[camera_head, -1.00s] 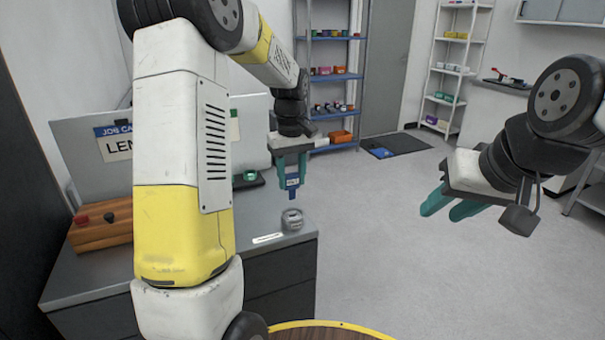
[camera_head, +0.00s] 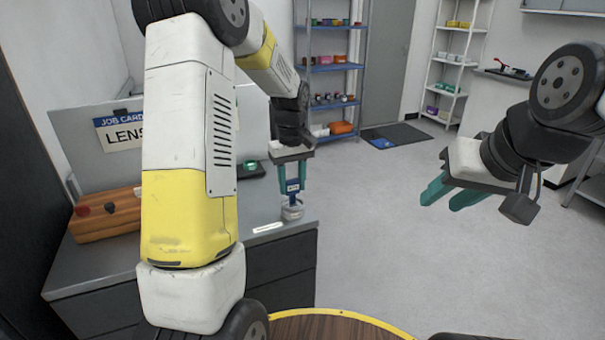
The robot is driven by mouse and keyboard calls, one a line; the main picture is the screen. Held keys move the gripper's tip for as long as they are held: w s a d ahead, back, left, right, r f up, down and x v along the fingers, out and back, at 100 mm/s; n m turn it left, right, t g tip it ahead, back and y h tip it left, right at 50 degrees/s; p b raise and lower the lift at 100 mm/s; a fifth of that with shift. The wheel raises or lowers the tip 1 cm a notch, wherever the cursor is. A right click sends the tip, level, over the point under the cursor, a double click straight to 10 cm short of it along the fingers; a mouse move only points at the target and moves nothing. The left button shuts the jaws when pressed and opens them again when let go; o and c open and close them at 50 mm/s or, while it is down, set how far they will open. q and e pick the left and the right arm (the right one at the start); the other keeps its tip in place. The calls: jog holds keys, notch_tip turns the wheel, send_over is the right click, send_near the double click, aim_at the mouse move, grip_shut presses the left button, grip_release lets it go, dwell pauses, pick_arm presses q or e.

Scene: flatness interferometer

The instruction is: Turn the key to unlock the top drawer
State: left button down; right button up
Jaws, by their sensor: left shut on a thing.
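My right gripper (camera_head: 452,194) is open and empty over the floor at the right.
A white label strip (camera_head: 268,228) lies left of the lock. An orange-brown box (camera_head: 105,216) and a job card board (camera_head: 118,130) stand at the cabinet's left. A green-topped item (camera_head: 250,167) is behind the lock. Shelves (camera_head: 330,67) stand farther back.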

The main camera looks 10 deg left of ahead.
pick_arm(q)
jog(key=shift+f, duration=1.3)
dwell(0.6)
jog(key=m, duration=0.3)
dwell(0.4)
jog(key=shift+m, duration=0.3)
jog(key=shift+m, duration=1.6)
